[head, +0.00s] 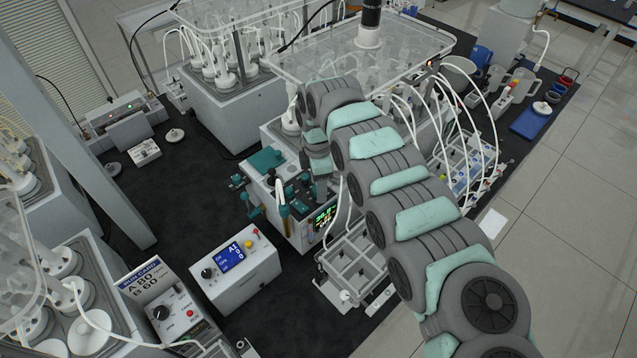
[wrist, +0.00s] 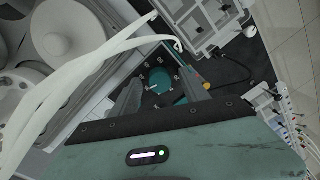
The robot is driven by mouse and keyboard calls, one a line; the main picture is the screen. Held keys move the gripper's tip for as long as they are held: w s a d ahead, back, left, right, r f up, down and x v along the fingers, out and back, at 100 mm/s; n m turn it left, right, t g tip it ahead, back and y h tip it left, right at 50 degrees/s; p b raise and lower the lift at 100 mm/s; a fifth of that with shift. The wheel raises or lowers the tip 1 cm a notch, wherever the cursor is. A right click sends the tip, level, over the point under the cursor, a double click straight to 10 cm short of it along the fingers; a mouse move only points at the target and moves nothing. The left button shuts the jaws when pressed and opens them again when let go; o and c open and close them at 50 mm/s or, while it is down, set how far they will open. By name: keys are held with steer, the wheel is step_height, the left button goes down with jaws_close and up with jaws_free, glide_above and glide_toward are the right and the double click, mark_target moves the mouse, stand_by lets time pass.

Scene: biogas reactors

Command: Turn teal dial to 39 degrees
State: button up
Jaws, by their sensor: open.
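The teal dial (wrist: 160,79) shows in the wrist view as a round knob on a dark panel with pale tick marks and small labels around it. A short white mark lies at its lower left edge in the picture. My gripper (wrist: 159,88) is open, with one grey finger on each side of the dial. I cannot tell whether either finger touches it. In the head view my arm comes down beside a grey control box with a lit display (head: 325,215); its digits are too small to read surely. I cannot make out the dial there.
White tubes (wrist: 95,65) cross the wrist view's left side. A compartment tray (head: 352,268) stands by the control box. A box with a blue screen (head: 230,256) and a run card (head: 152,281) stand lower left. Dark bench lies clear between.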

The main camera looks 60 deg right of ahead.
jaws_close()
steer(key=shift+r+m+p, duration=0.35)
steer(key=shift+m+p, duration=0.35)
steer(key=shift+p, duration=0.1)
steer(key=shift+f+m+p, duration=0.1)
steer(key=shift+m+p, duration=0.4)
steer(key=shift+m, duration=0.2)
steer(key=shift+f+m, duration=0.15)
steer(key=shift+m, duration=0.25)
jaws_free()
